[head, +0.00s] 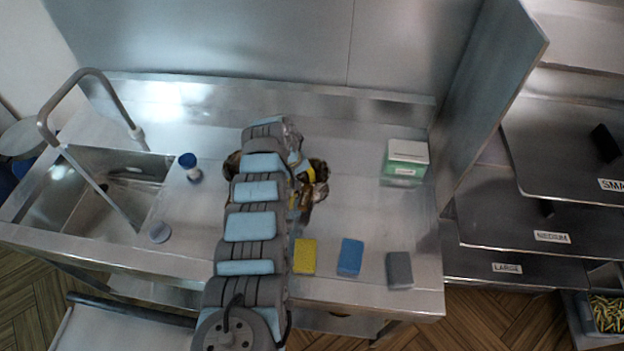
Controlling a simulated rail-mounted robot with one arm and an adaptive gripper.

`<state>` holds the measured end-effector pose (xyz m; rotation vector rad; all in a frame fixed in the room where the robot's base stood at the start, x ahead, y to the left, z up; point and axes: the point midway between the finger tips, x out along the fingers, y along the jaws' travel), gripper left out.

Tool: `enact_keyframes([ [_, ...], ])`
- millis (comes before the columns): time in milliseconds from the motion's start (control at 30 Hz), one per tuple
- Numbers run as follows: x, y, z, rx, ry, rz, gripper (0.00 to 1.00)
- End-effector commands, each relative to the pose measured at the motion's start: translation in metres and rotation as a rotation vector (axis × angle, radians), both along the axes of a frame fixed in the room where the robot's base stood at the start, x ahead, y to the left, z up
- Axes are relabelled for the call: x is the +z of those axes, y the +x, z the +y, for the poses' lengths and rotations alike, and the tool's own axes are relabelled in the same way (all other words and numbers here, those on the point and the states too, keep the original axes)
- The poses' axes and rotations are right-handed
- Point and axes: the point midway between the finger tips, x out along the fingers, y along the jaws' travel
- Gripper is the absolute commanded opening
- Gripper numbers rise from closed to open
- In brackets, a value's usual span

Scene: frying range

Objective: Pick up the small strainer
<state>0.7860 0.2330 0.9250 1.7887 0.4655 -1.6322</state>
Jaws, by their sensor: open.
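I cannot make out a small strainer for certain. Dark brown, shiny rounded shapes (318,170) show on both sides of my arm on the steel counter (345,210); my arm covers the middle, so I cannot tell what they are. A small round grey piece (159,232) lies at the right rim of the sink; its kind is unclear. My gripper (305,203) shows only partly, dark with a yellow part, just right of my arm over the counter. It is open. Its fingertips are hard to make out, and nothing is clearly seen between them.
The sink (85,200) with a tall tap is at left, beside a blue-and-white container (190,167). Yellow (305,256), blue (350,257) and grey (399,270) sponges lie along the front edge. A green-and-white box (406,162) stands near the right steel partition (490,95).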

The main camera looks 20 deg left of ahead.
Motion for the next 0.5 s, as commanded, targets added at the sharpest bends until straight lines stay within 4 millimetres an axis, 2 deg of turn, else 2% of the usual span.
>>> enact_keyframes([
  [33, 0.0, 0.0, 0.0, 0.0, 0.0, 0.0, 0.35],
  [100, 0.0, 0.0, 0.0, 0.0, 0.0, 0.0, 0.15],
  [167, 0.0, -0.0001, -0.0001, 0.0, 0.0, 0.0, 0.0],
  [500, 0.0001, 0.0001, -0.0001, 0.0, 0.0, 0.0, 0.0],
])
